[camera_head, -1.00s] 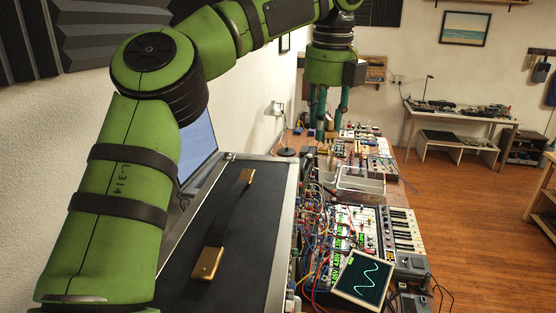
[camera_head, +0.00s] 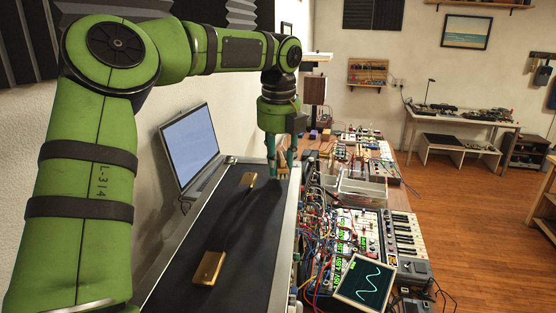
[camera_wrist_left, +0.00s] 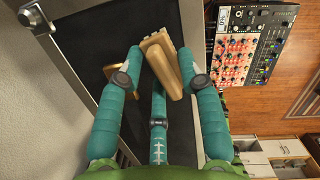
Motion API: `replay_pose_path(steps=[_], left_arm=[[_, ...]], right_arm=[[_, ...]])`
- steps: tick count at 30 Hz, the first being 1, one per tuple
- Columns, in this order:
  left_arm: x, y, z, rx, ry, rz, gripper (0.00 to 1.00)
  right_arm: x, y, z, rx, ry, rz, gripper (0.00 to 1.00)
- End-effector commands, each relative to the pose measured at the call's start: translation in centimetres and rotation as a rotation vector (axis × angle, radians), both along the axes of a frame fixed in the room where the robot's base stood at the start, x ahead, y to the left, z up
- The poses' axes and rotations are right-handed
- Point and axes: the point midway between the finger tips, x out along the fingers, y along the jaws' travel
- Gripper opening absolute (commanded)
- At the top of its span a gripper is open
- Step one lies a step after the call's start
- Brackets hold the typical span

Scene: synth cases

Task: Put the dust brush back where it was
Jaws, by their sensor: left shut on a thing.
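The dust brush (camera_wrist_left: 158,58) is a light wooden piece with a handle, seen between the fingers in the left wrist view. In the head view the brush (camera_head: 282,172) is small and partly hidden by the fingers. My left gripper (camera_head: 281,168) is shut on it, with teal fingers pointing down, near the far right edge of the black case (camera_head: 225,230). In the left wrist view the gripper (camera_wrist_left: 165,75) has the brush tilted between its fingers, above the case's dark top. My right gripper is in neither view.
A laptop (camera_head: 190,145) stands open at left. Right of the case are patch cables, a keyboard synth (camera_head: 405,238) and an oscilloscope screen (camera_head: 365,283). Much of the case top is bare.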

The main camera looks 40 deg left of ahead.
Motion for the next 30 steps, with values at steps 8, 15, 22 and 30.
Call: replay_pose_path(steps=[8, 15, 22, 30], left_arm=[[0.0, -0.1, -0.9, 0.0, -0.002, 0.0, 0.06], [0.0, 0.0, -1.4, -0.001, -0.001, 0.0, 0.06], [0.0, 0.0, -1.3, 0.001, -0.001, 0.001, 0.6], [0.0, -0.1, -0.7, 0.0, -0.003, 0.001, 0.6]], right_arm=[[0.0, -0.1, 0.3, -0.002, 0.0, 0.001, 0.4], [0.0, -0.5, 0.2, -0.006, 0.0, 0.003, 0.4], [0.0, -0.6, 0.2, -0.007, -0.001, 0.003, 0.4], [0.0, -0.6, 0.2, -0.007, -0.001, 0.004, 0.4]])
